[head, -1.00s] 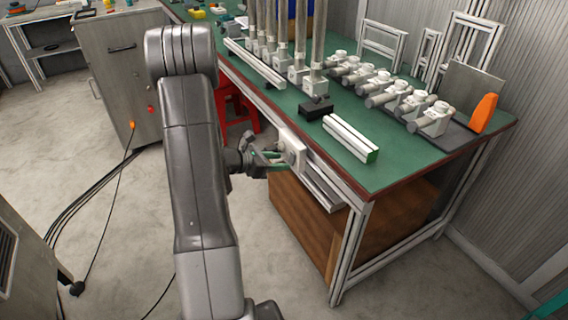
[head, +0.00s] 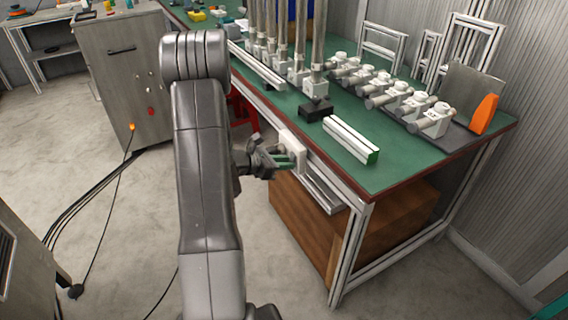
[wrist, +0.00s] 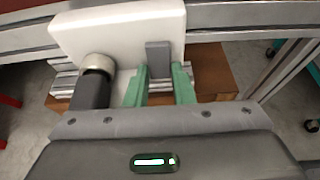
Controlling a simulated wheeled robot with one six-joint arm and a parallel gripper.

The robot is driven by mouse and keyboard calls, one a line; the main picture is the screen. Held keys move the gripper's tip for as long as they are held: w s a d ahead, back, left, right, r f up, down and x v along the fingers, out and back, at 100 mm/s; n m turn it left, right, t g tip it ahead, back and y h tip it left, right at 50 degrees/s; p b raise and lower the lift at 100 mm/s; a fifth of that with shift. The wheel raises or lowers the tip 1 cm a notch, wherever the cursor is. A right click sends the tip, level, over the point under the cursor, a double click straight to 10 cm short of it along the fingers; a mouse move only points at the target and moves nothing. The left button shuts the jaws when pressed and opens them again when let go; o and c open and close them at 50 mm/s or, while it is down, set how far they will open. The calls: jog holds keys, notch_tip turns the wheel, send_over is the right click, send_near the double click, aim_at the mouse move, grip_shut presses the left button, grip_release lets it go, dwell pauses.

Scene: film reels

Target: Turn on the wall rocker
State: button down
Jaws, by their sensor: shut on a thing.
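The wall rocker is a small grey lever (wrist: 158,56) on a white plate (wrist: 110,32) fixed along the front edge of the green bench. In the head view the plate (head: 293,142) shows just beyond my gripper, and the rocker is hard to make out there. My gripper (wrist: 160,80) has green fingers, one on each side of the rocker, and is shut on it. In the head view my gripper (head: 286,161) is at the plate's lower part. The fingertips hide part of the plate there.
A dark cylinder with a pale ring (wrist: 96,68) is left of the fingers in the wrist view. The bench (head: 400,172) carries profile bars (head: 350,139), metal posts and several grey fittings. A brown wooden box (head: 300,219) is below. Open floor lies at left.

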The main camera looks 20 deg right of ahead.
jog(key=h+b, duration=0.2)
jog(key=b, duration=0.2)
jog(key=f+h+b, duration=0.1)
jog(key=h+b, duration=0.1)
jog(key=b, duration=0.2)
jog(key=shift+d+f, duration=0.1)
jog(key=shift+f, duration=0.05)
jog(key=c, duration=1.2)
grip_release()
jog(key=shift+c, duration=0.2)
jog(key=s+a+p, duration=0.1)
jog(key=a+p, duration=0.2)
jog(key=a, duration=1)
jog(key=shift+a+r, duration=0.3)
jog(key=shift+a, duration=0.1)
